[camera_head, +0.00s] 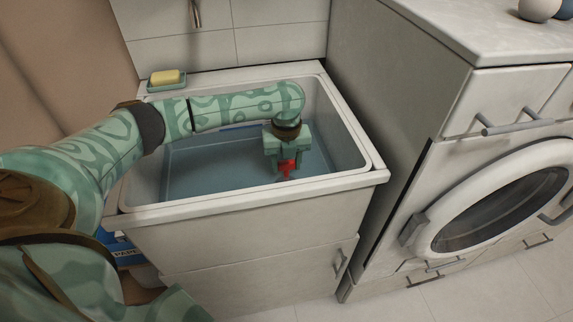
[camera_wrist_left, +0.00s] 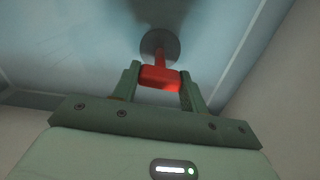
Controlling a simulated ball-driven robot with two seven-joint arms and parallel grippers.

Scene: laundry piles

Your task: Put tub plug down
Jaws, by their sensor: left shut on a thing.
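The tub plug (camera_head: 287,167) is red at its grip and sits between the fingers of my left gripper (camera_head: 288,165), inside the tub (camera_head: 377,178). In the left wrist view, the red handle of the plug (camera_wrist_left: 160,77) is between the two green fingers of the left gripper (camera_wrist_left: 160,90), which is shut on it. A red stem runs from the handle to a dark grey disc, seen against the bluish tub floor. I cannot tell whether the disc touches the floor. My right gripper is not in view.
A yellow soap (camera_head: 165,76) lies on a green dish (camera_head: 167,86) at the tub's back left corner. A cabinet and a front-loading washer (camera_head: 500,205) stand close on the right. The tub's rim surrounds my left gripper.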

